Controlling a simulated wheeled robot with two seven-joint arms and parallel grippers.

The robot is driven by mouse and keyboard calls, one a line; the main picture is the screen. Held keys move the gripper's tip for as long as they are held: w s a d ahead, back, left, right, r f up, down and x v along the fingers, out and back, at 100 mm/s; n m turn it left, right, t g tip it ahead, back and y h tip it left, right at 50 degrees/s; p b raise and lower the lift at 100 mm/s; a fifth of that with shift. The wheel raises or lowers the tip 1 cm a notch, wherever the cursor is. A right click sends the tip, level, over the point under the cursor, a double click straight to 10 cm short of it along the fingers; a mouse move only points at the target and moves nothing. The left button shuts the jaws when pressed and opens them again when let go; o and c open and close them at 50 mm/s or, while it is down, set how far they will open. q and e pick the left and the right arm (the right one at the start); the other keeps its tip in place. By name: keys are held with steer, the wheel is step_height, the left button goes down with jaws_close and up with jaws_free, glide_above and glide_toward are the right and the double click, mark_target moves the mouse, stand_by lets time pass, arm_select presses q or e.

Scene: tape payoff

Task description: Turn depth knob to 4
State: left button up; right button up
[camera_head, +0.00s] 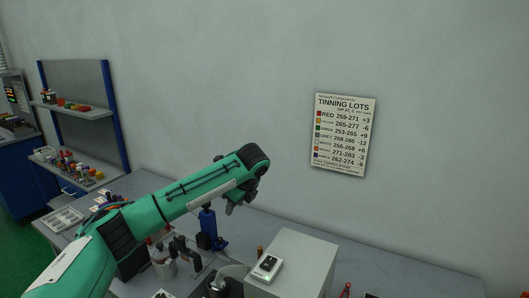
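I cannot make out a depth knob or any depth marks in the head view. My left arm reaches in from the lower left across the bench, with its dark wrist at the middle. My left gripper (233,207) hangs below the wrist, small and partly hidden, and I cannot tell whether it is open or shut. It is above and to the right of a blue upright device (207,229) on the bench. My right gripper is not in view.
A grey box (306,260) stands on the bench (400,272), with a small white device (267,266) near its left side. My arm hides part of the bench tools. A "Tinning lots" sign (345,135) hangs on the wall. A shelf unit (80,110) stands at left.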

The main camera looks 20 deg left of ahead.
arm_select(q)
steer(key=w+d+r+m+t+h+p, duration=0.1)
steer(key=w+d+r+m+t+p, duration=0.1)
steer(key=w+r+t+p, duration=0.2)
steer(key=w+d+r+m+t+h+p, duration=0.1)
steer(key=w+d+r+m+t+p, duration=0.2)
steer(key=w+r+t, duration=0.2)
step_height(320, 180, up, 6)
steer(key=t, duration=0.3)
steer(key=shift+w+d+f+m+h+p, duration=0.15)
steer(key=shift+w+f+m+h+p, duration=0.05)
steer(key=shift+m+h+p, duration=0.15)
